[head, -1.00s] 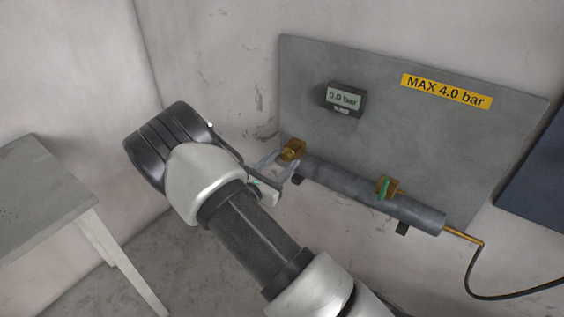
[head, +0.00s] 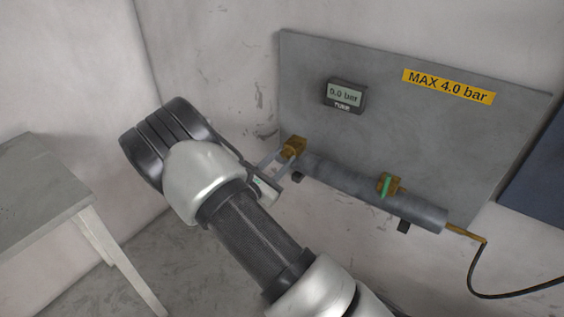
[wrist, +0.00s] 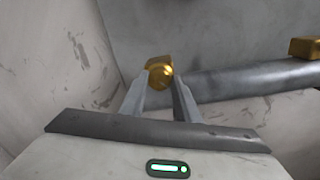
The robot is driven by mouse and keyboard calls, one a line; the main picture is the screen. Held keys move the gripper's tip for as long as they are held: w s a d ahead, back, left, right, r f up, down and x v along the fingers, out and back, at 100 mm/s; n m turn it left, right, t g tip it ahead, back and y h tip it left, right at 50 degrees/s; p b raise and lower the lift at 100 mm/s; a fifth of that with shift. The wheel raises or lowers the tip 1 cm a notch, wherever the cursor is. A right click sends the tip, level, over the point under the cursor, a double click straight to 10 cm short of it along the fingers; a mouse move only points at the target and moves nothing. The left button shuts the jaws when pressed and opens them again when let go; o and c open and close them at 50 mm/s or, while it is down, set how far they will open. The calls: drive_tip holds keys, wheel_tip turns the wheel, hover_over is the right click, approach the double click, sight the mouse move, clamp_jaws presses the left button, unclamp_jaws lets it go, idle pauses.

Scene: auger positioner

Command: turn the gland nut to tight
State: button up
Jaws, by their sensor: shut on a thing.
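The brass gland nut (head: 295,147) sits at the left end of a grey horizontal pipe (head: 345,178) on the wall panel. It also shows in the wrist view (wrist: 159,72), between and just beyond my fingertips. My gripper (head: 280,160) reaches it from the left in the head view, and its two fingers (wrist: 160,82) are closed against the nut's sides. The finger contact is partly hidden by the nut in the head view.
A gauge (head: 344,96) reads 0.0 bar, and a yellow label (head: 448,86) says MAX 4.0 bar. A black hose (head: 478,272) hangs at right. A grey table (head: 45,190) stands at left.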

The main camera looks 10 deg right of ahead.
drive_tip(key=m+b, duration=0.2)
drive_tip(key=m, duration=0.1)
drive_tip(key=shift+w+m+b, duration=0.15)
drive_tip(key=shift+m+b, duration=0.15)
drive_tip(key=shift+m, duration=0.1)
drive_tip(key=m+b, duration=0.2)
drive_tip(key=m, duration=0.1)
drive_tip(key=shift+h+b, duration=0.3)
drive_tip(key=shift+b, duration=0.05)
drive_tip(key=shift+w+r+m+b, duration=0.1)
drive_tip(key=shift+r+m+b, duration=0.05)
drive_tip(key=shift+m+b, duration=0.55)
drive_tip(key=shift+r+m+b, duration=0.1)
drive_tip(key=shift+m+b, duration=0.35)
drive_tip(key=shift+m, duration=0.45)
drive_tip(key=shift+r, duration=0.1)
drive_tip(key=o, duration=0.8)
drive_tip(key=shift+o, duration=1)
drive_tip(key=shift+d, duration=0.1)
drive_tip(key=shift+s+a+f, duration=0.2)
drive_tip(key=shift+f, duration=0.05)
drive_tip(key=p+v, duration=0.2)
drive_tip(key=v, duration=1.5)
drive_tip(key=shift+p, duration=0.3)
